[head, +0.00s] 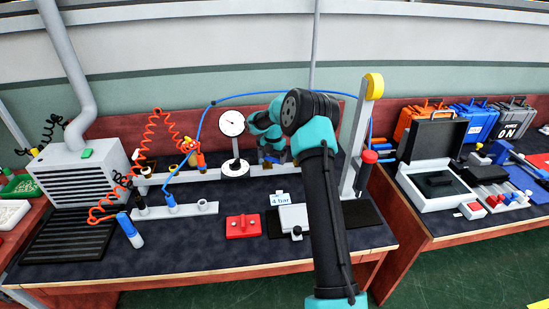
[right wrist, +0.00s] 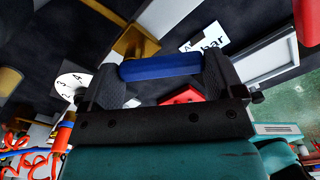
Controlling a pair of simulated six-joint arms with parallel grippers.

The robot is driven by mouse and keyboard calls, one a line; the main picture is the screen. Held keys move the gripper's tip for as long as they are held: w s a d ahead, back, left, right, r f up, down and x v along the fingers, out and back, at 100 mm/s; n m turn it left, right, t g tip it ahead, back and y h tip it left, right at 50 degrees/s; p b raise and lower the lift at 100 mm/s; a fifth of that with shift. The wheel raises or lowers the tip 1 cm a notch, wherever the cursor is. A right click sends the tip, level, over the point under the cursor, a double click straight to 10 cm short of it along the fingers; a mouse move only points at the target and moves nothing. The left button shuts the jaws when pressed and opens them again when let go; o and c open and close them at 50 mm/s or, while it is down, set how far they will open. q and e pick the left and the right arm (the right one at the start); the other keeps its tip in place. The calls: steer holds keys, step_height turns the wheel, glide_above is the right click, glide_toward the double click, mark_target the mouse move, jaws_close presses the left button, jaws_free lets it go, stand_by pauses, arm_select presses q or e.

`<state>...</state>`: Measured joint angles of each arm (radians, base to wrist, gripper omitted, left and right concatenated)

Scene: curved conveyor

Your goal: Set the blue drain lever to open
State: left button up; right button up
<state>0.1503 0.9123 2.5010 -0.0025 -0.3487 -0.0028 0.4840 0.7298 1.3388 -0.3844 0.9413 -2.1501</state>
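The blue drain lever (right wrist: 160,67) shows in the right wrist view as a short blue bar beside a brass valve body (right wrist: 136,42). My right gripper (right wrist: 161,76) has its two black fingers wide apart, one near each end of the bar. The bar spans the gap between them; I cannot tell whether the fingers touch it. In the head view my right gripper (head: 271,157) points down at the pipe behind the bench's middle. The lever is not clear there, hidden by the gripper and arm. My left gripper is not in view.
A round dial gauge (head: 232,124) stands just left of my right gripper. A "4 bar" sign (head: 281,199) and a red block (head: 243,226) sit in front. A grey post (head: 354,150) with a yellow top stands to the right. A blue hose (head: 213,104) arches behind.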

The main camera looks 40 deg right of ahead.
mark_target(273, 158)
steer(key=shift+o, duration=1.1)
step_height(273, 158, up, 17)
steer(key=shift+r, duration=0.2)
step_height(273, 158, down, 16)
steer(key=shift+f, duration=0.15)
stand_by(0.6)
